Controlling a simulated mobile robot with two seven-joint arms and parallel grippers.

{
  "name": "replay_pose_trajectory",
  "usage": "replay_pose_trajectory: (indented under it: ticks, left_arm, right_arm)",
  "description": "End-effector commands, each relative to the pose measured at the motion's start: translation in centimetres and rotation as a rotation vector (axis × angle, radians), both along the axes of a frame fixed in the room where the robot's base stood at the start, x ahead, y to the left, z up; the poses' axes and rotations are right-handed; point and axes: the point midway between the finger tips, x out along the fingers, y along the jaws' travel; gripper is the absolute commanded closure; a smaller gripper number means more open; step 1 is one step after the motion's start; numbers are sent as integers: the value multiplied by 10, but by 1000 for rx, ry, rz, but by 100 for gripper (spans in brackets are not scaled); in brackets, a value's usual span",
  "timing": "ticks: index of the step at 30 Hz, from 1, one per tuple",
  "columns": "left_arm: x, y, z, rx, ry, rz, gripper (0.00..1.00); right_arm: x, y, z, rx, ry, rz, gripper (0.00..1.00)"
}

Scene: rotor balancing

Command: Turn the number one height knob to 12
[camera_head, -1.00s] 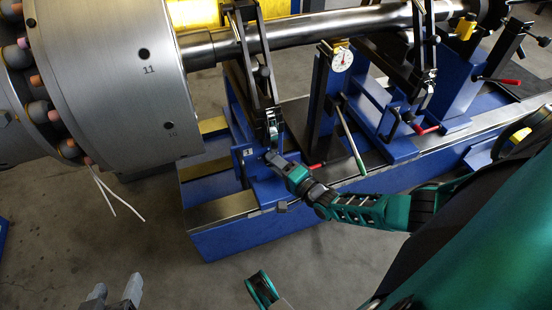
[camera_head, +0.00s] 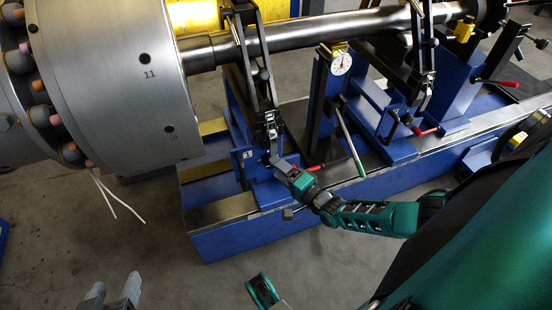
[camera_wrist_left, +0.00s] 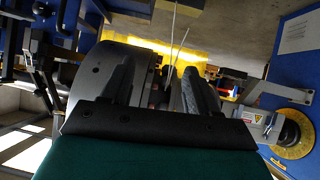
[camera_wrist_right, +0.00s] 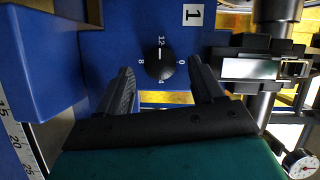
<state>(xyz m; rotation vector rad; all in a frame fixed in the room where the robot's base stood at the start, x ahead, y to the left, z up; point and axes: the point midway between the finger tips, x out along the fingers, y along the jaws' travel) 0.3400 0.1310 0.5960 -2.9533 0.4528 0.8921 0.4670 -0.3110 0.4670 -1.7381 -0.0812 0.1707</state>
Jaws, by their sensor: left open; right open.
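The number one height knob (camera_wrist_right: 160,66) is a round black knob on the blue stand panel, in the right wrist view. Its white pointer line points up at the 12 mark (camera_wrist_right: 161,41); 0, 4 and 8 stand around it. A white label "1" (camera_wrist_right: 193,15) is to its upper right. My right gripper (camera_wrist_right: 168,78) is open, its fingers apart to the left and right of the knob's lower side, with no visible contact. In the head view, my right gripper (camera_head: 275,157) is at the stand. My left gripper (camera_head: 112,292) is open and empty at the lower left.
The large grey rotor (camera_head: 110,85) and its shaft (camera_head: 330,30) lie above the blue machine bed (camera_head: 225,240). A dial gauge (camera_head: 340,63) and a green-tipped lever (camera_head: 350,145) stand right of my right gripper. Floor is clear at lower left.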

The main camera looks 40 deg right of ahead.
Motion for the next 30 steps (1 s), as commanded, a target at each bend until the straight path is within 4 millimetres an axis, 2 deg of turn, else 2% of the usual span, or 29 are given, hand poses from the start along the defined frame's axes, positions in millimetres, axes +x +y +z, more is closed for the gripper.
replay_pose_trajectory:
  ticks: [4, 9, 13, 19, 30]
  left_arm:
    - [1, 2, 12, 0, -10, 6, 40]
    - [-2, 6, 9, 9, 1, 13, 40]
    - [-6, 9, 7, 15, 8, 18, 40]
    - [-7, 11, 5, 20, 14, 19, 40]
    - [-7, 10, 5, 19, 12, 17, 40]
  right_arm:
    - [-35, -6, 5, -2, 6, 0, 33]
    - [-71, -11, 7, -1, 4, -1, 33]
    - [-91, -15, 8, -2, 3, -1, 33]
    - [-104, -16, 8, 0, 0, 0, 33]
    - [-105, -16, 8, 0, 0, -1, 33]
